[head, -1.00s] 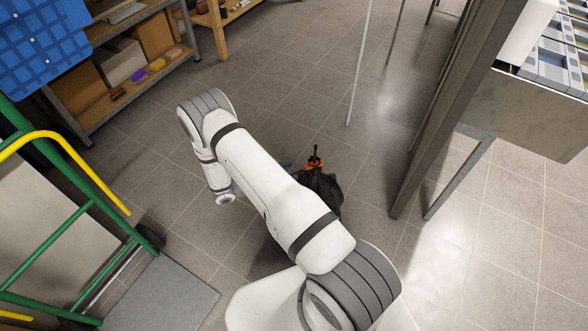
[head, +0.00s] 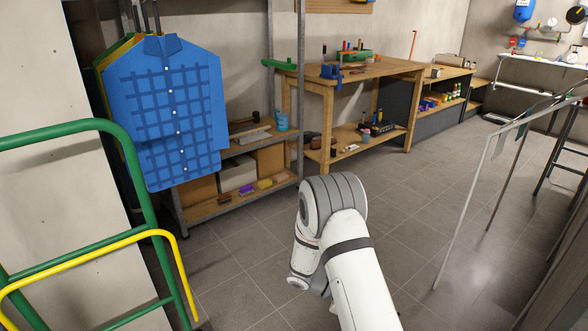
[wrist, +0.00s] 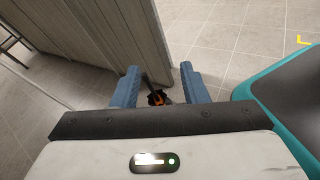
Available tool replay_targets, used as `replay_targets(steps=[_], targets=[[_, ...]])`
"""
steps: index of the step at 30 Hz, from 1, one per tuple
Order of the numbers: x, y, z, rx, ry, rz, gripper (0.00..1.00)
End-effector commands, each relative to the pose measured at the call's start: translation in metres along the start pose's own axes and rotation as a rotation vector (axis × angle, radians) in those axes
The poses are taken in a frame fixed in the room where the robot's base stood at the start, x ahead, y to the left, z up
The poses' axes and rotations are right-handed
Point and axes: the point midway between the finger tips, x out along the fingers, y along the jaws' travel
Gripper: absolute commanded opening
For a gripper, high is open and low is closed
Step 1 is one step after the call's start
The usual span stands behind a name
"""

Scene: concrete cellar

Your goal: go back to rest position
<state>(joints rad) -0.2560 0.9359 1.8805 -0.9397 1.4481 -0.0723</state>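My arm reaches forward in the lower middle of the head view and is bent at the elbow. My gripper does not show in the head view. In the wrist view, my gripper (wrist: 160,70) has its two blue-grey fingers apart, with floor and a grey panel edge visible between them. A small orange and black thing (wrist: 157,98) shows low between the fingers, partly hidden by the gripper body. It seems to lie beyond the fingers, and I see no finger touching it.
A blue checked shirt (head: 165,110) hangs at left behind a green and yellow rail (head: 150,215). A metal shelf (head: 240,205) and wooden workbench (head: 375,68) stand behind. Tiled floor (head: 420,200) is clear ahead. A dark-grey, teal-edged thing (wrist: 285,100) is close at right in the wrist view.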

Motion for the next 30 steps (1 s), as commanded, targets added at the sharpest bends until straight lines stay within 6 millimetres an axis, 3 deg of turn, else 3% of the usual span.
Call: replay_targets(steps=[1,12,21,30], targets=[[-0.007,0.003,0.031,0.043,0.045,-0.04,0.4],[-0.04,-0.02,0.173,0.324,0.367,-0.314,0.4],[-0.068,-0.051,0.271,0.567,0.646,-0.506,0.4],[-0.097,-0.084,0.353,0.818,0.937,-0.67,0.4]])
